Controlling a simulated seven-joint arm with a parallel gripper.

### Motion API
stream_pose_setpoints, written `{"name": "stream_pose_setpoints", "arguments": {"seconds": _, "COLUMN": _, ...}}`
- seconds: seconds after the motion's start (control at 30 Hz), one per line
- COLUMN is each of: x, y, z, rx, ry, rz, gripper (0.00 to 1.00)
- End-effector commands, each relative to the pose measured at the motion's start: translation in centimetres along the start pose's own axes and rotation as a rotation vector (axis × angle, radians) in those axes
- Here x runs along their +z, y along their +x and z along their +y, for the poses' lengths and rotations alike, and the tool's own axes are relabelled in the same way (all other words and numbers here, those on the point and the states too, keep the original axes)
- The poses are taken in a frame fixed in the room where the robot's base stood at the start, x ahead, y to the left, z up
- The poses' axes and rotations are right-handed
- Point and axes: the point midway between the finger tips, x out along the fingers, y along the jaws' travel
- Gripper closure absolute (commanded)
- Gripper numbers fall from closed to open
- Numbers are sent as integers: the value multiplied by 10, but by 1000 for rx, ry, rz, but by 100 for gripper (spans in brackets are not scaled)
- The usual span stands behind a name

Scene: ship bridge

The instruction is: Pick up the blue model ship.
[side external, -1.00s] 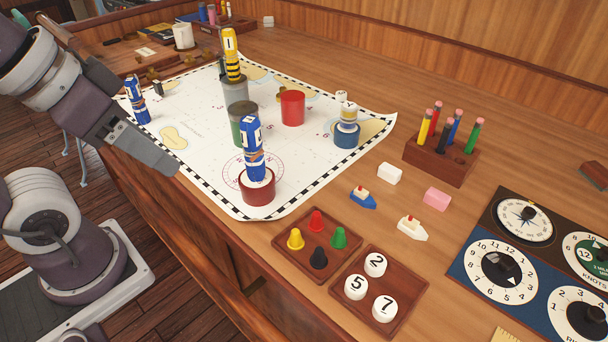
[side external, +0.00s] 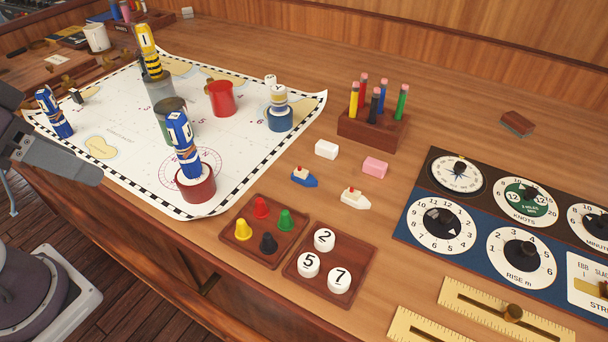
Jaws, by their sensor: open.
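The blue model ship (side external: 304,178) sits upright on the bare wooden table, just off the right edge of the chart. It has a blue hull, a white cabin and a red top. A similar white model ship (side external: 355,198) lies to its right and slightly nearer. My gripper (side external: 95,172) is at the left edge of the view, beside the table's front left edge, far from the blue ship. It is open and holds nothing that I can see. Part of it is cut off by the frame.
A dial panel (side external: 398,232) lies right.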

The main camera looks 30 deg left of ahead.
Motion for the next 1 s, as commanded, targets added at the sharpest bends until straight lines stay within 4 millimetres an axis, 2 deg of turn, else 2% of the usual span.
{"name": "stream_pose_setpoints", "arguments": {"seconds": 0.23, "x": -3, "y": -5, "z": 0, "rx": 0, "ry": 0, "rz": 3, "gripper": 51}}
{"name": "stream_pose_setpoints", "arguments": {"seconds": 0.4, "x": -30, "y": -48, "z": 2, "rx": 7, "ry": -15, "rz": -5, "gripper": 51}}
{"name": "stream_pose_setpoints", "arguments": {"seconds": 0.57, "x": -67, "y": -33, "z": 35, "rx": 129, "ry": -316, "rz": -213, "gripper": 51}}
{"name": "stream_pose_setpoints", "arguments": {"seconds": 0.67, "x": -100, "y": -21, "z": 56, "rx": 208, "ry": -529, "rz": -355, "gripper": 51}}
{"name": "stream_pose_setpoints", "arguments": {"seconds": 0.8, "x": -153, "y": 4, "z": 80, "rx": 318, "ry": -855, "rz": -592, "gripper": 51}}
{"name": "stream_pose_setpoints", "arguments": {"seconds": 1.0, "x": -223, "y": 45, "z": 90, "rx": 445, "ry": -1246, "rz": -910, "gripper": 51}}
